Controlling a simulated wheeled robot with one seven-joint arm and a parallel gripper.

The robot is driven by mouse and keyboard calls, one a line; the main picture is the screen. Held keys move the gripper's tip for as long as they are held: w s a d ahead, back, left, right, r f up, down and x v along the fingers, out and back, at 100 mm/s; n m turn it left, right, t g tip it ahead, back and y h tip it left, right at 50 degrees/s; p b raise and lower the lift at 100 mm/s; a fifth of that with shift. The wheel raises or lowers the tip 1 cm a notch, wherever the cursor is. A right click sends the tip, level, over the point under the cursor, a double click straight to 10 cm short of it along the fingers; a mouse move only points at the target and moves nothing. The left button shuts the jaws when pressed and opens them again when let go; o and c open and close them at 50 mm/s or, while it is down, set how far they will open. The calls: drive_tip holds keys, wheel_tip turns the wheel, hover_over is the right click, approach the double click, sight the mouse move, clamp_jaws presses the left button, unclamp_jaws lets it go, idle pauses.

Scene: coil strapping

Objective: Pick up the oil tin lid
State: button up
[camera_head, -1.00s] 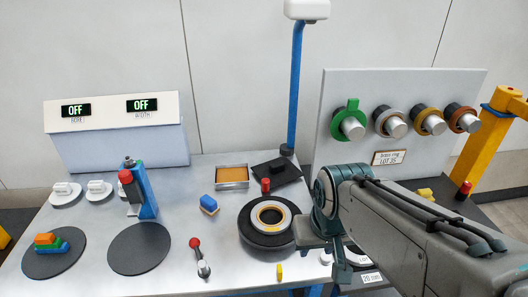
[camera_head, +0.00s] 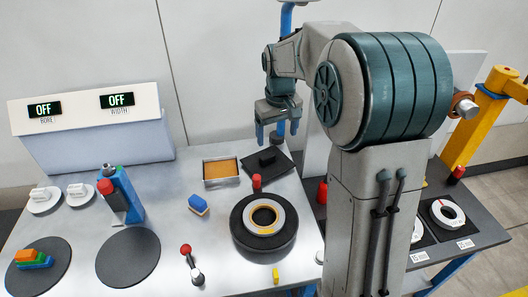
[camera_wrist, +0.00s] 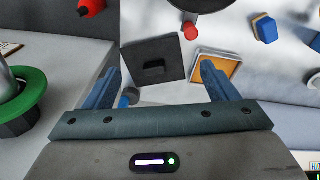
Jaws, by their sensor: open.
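The oil tin lid (camera_head: 282,167) is a flat black square with a raised block handle, lying on the table at the back beside the open oil tin (camera_head: 206,172). The tin is a shallow metal tray with an orange inside. My gripper (camera_head: 278,134) is open and empty, pointing down above and behind the lid in the head view. In the wrist view the lid (camera_wrist: 137,62) lies beyond and between the two blue fingers (camera_wrist: 160,78), its handle near the middle. The tin (camera_wrist: 203,84) shows by the right finger, which partly covers it.
A black round coil stand (camera_head: 246,240) with a ring and a red-topped peg (camera_head: 257,183) are in front of the lid. A blue block (camera_head: 198,204) lies to the left. A blue post rises behind the gripper. In the wrist view a green ring (camera_wrist: 30,90) is at left.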

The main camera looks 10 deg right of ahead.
drive_tip(key=w+f+n+g+p, duration=0.15)
drive_tip(key=w+f, duration=0.45)
drive_tip(key=w, duration=0.6)
drive_tip(key=p, duration=0.1)
hover_over(268, 155)
drive_tip(key=shift+t, duration=0.25)
drive_tip(key=f, duration=0.9)
drive_tip(key=shift+s, duration=0.35)
drive_tip(key=shift+w+a+f+p, duration=0.15)
drive_tip(key=shift+f+p, duration=0.4)
drive_tip(key=shift+f, duration=0.75)
drive_tip(key=shift+w+d+f+p, duration=0.1)
drive_tip(key=shift+f+p, duration=0.4)
drive_tip(key=shift+f, duration=0.75)
drive_tip(key=c, duration=1.1)
